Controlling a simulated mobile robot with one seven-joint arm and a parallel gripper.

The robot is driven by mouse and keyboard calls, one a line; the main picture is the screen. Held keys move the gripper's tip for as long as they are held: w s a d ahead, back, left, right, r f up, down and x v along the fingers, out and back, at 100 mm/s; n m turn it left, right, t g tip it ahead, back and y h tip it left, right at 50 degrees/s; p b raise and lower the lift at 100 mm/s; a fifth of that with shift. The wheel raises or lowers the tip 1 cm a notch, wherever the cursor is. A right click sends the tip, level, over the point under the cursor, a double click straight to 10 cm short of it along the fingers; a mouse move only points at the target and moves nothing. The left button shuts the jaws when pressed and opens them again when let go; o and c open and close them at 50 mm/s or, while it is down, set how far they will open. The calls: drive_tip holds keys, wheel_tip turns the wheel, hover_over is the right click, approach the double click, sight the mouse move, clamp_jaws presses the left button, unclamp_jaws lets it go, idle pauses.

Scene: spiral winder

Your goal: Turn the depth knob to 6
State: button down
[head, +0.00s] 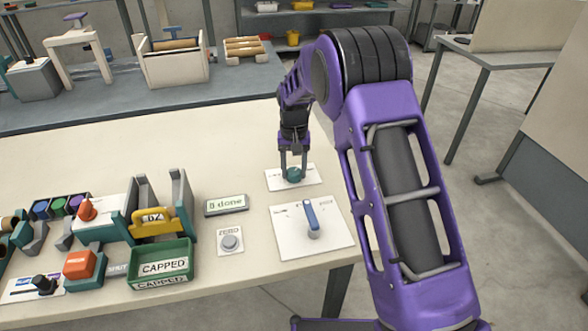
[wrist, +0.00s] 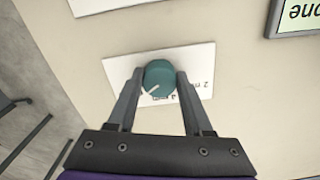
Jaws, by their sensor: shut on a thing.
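The depth knob (head: 294,174) is a round teal knob on a white plate (head: 312,181) near the right end of the table. It also shows in the wrist view (wrist: 159,75), with a white pointer line toward its lower left. My gripper (head: 293,163) comes down on the knob from above. In the wrist view its two fingers (wrist: 157,88) are closed against the knob's two sides. Printed marks on the plate (wrist: 198,58) are partly hidden by the fingers and too small to read surely, so the knob's setting cannot be told.
A white plate with a blue lever (head: 312,220) lies just in front. A display reading "0 done" (head: 226,204) and a ZERO button (head: 230,242) stand to its left. A green CAPPED tray (head: 160,266) sits farther left. The table behind the knob is clear.

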sight(294, 171)
idle(0.4)
drive_tip(key=shift+c, duration=1.5)
unclamp_jaws()
drive_tip(key=shift+r, duration=0.15)
wheel_tip(294, 171, up, 17)
drive_tip(key=p, duration=0.1)
drive_tip(key=shift+p, duration=0.35)
drive_tip(key=shift+r, duration=0.1)
